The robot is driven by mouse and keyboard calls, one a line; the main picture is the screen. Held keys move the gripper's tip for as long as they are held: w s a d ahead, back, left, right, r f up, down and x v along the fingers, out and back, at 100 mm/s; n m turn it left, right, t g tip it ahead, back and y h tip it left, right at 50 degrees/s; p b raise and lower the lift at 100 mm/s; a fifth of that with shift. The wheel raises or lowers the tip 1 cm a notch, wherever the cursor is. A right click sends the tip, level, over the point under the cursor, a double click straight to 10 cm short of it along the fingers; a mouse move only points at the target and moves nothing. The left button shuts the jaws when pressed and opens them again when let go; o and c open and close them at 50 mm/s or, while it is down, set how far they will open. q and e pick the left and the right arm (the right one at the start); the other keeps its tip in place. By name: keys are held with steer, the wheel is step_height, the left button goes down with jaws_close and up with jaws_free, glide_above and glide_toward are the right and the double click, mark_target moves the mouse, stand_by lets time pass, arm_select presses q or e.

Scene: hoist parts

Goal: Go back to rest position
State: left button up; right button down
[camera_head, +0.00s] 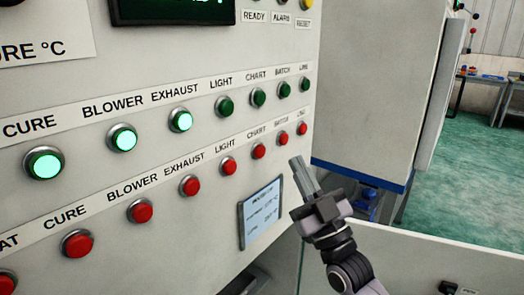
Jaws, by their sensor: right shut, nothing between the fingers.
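My right gripper (303,176) is in front of the control panel (75,105), near the right end of its lower button row. Its fingers are together and hold nothing. The fingertips point up and left, near the red button under BATCH (282,138); I cannot tell whether they touch the panel. My right arm comes in from the bottom right. My left gripper is out of view.
The panel has a row of green buttons, with CURE (44,163), BLOWER (124,138) and EXHAUST (180,120) lit, above a row of red buttons. A small screen (261,212) sits below. A grey cabinet (375,85) stands behind. Green floor (460,190) is open at right.

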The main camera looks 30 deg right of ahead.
stand_by(0.6)
steer(key=s+a+f+m+g, duration=0.15)
steer(key=f+g, duration=0.25)
steer(key=f, duration=0.6)
steer(key=a+f+n+g, duration=0.1)
steer(key=a+f+g, duration=0.2)
steer(key=f, duration=0.7)
steer(key=s+a+f+m+g, duration=0.1)
steer(key=s+a+f+g, duration=0.1)
steer(key=s+f+g, duration=0.2)
steer(key=s+a+f+m+g, duration=0.1)
steer(key=s+a+f+g, duration=0.2)
steer(key=s+f, duration=0.7)
step_height(320, 180, down, 6)
steer(key=shift+s+a+f+g, duration=0.15)
steer(key=shift+s+f+g, duration=0.15)
steer(key=shift+g, duration=0.8)
steer(key=shift+s, duration=0.1)
